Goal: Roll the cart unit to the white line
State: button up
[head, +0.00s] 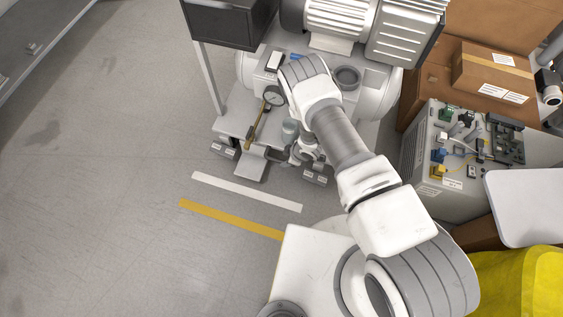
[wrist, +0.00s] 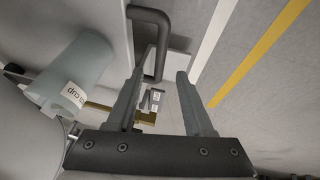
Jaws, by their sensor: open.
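The cart unit (head: 240,128) stands at the top middle of the head view, carrying a motor, tanks and a round gauge. Its front casters are a short way behind the white line (head: 245,192), which lies on the floor and also shows in the wrist view (wrist: 214,40). My gripper (head: 308,155) is low at the cart's front edge, partly hidden by my arm. In the wrist view my gripper (wrist: 160,75) is open, and a dark bent handle (wrist: 163,40) reaches down between its fingers. I cannot tell whether either finger touches it.
A yellow line (head: 228,219) runs nearer me, parallel to the white line. A grey cabinet with small parts (head: 470,150) and cardboard boxes (head: 495,72) stand close on the right. A yellow item (head: 520,285) is at lower right. The floor at left is clear.

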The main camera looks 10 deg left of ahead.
aim_at(280, 160)
jog(key=b+x, duration=0.2)
jog(key=x, duration=0.4)
grip_shut()
dwell(1.3)
